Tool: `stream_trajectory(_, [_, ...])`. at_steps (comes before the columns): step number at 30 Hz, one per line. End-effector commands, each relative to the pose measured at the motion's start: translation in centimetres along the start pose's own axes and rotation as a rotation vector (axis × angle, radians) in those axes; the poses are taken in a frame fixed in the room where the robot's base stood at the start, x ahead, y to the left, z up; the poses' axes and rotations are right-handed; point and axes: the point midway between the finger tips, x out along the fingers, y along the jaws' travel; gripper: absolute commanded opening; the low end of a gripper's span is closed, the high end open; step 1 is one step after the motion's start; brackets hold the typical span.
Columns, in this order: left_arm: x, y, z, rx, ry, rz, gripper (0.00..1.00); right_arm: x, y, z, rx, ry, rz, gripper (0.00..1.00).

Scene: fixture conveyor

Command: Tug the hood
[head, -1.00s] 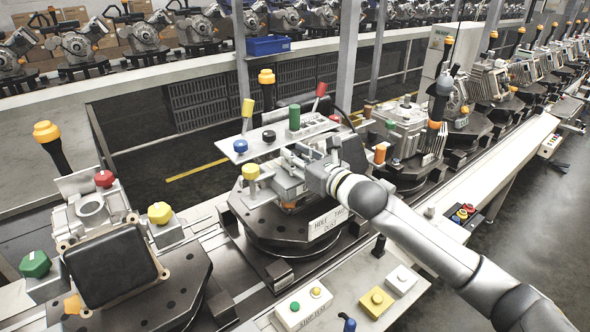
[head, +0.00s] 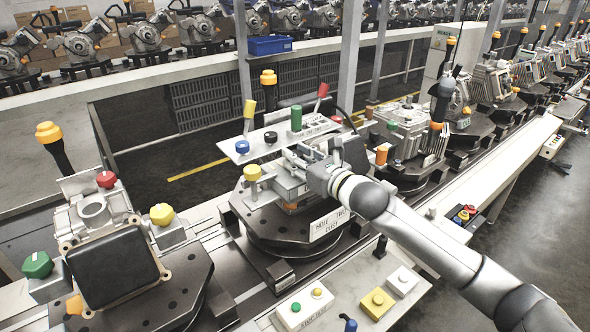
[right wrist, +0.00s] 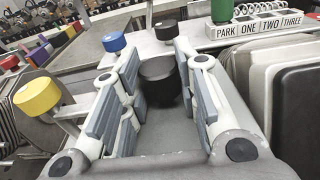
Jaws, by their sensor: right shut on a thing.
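My right gripper (head: 306,165) reaches in over the middle fixture (head: 262,222), under a grey shelf with coloured knobs. A white lettered plate (head: 329,224) hangs on the front of the fixture. My left gripper is not in view.
The shelf carries a blue knob (head: 242,147), a green knob (head: 296,118) and a scale (right wrist: 258,25) marked PARK, ONE, TWO, THREE. A yellow knob (head: 253,173) stands close left of my gripper. A button panel (head: 305,307) is in front.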

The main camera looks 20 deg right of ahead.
Motion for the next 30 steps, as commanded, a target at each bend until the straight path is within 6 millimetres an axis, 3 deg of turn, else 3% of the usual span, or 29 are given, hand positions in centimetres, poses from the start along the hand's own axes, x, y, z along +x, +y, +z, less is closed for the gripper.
stream_trajectory(1, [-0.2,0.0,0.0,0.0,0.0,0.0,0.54,0.0,0.0,0.9,-0.004,-0.015,0.002,0.0])
stream_trajectory(9, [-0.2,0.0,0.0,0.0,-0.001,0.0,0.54,0.0,0.0,0.8,-0.002,-0.016,0.003,0.0])
stream_trajectory(10, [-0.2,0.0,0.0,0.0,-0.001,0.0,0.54,0.0,0.0,0.8,-0.002,-0.016,0.003,0.3])
stream_trajectory(16, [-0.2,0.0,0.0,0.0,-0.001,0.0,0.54,0.0,0.0,0.5,-0.002,-0.011,0.002,0.54])
stream_trajectory(26, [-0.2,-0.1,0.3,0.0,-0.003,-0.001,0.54,-0.1,0.0,0.0,-0.001,-0.002,0.0,0.54])
stream_trajectory(30, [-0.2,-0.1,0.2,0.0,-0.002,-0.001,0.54,-1.1,-0.1,0.0,-0.004,-0.002,-0.001,0.54])
